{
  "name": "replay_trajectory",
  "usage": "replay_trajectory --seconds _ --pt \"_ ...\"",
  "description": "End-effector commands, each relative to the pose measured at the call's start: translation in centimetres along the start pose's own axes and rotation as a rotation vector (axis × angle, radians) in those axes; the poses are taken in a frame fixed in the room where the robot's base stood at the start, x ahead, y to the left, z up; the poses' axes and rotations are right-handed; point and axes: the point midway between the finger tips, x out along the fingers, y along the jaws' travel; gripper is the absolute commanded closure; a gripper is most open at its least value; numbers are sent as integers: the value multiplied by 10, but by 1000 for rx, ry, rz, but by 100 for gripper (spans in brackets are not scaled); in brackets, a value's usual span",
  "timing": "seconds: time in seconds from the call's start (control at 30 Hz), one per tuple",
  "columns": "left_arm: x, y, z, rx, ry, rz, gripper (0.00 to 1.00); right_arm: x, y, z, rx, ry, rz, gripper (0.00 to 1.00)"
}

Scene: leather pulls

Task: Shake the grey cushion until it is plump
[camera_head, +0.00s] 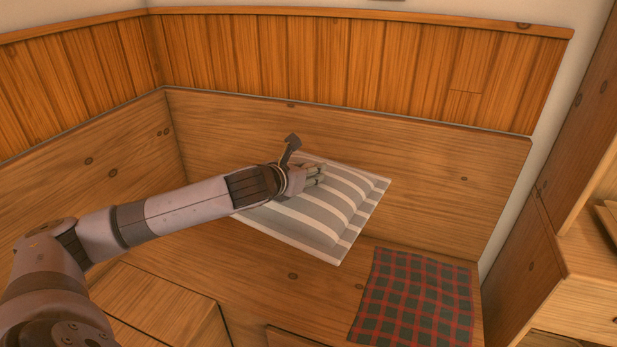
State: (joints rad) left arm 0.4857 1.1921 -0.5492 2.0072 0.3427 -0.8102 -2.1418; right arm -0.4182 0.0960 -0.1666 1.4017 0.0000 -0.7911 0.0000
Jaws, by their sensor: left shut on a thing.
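The grey cushion (325,212) has grey and white stripes and a pale flat border. It is at the middle of the head view, above or on the wooden bench seat; I cannot tell whether it touches the seat. My left arm reaches in from the left, and my left gripper (318,175) is shut on the cushion near its upper edge. The gripper and forearm hide the cushion's upper left part. My right gripper is not in view.
A red and green checked cloth (416,300) lies on the bench seat (292,277) at the lower right. The wooden backrest (420,165) rises behind the cushion. A wooden box-like piece (155,300) stands at the lower left. A wooden cabinet (580,300) is at the right.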

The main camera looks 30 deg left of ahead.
Motion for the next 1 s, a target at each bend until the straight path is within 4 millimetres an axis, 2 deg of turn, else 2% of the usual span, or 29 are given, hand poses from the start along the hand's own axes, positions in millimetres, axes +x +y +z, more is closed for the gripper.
replay_trajectory --seconds 0.03,0.07,0.17,0.2,0.23,0.27,0.3,0.37,0.47,1.0 --pt "11 -3 -39 -8 33 -5 100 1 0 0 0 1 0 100" --pt "13 -3 -42 -7 27 -4 100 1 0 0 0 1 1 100" --pt "-2 0 4 2 -3 -1 100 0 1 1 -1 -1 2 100" --pt "-6 -1 12 0 3 -1 100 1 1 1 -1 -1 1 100" --pt "-5 -1 10 -2 11 -3 100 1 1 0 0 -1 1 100" --pt "-1 -2 -4 -4 23 -4 100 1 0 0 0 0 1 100" --pt "6 -3 -28 -5 34 -5 100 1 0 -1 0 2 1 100" --pt "13 -3 -42 -7 27 -4 100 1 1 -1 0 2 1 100" --pt "12 -2 -35 -3 14 -3 100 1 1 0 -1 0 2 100" --pt "12 -2 -36 -3 16 -3 100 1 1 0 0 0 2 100"
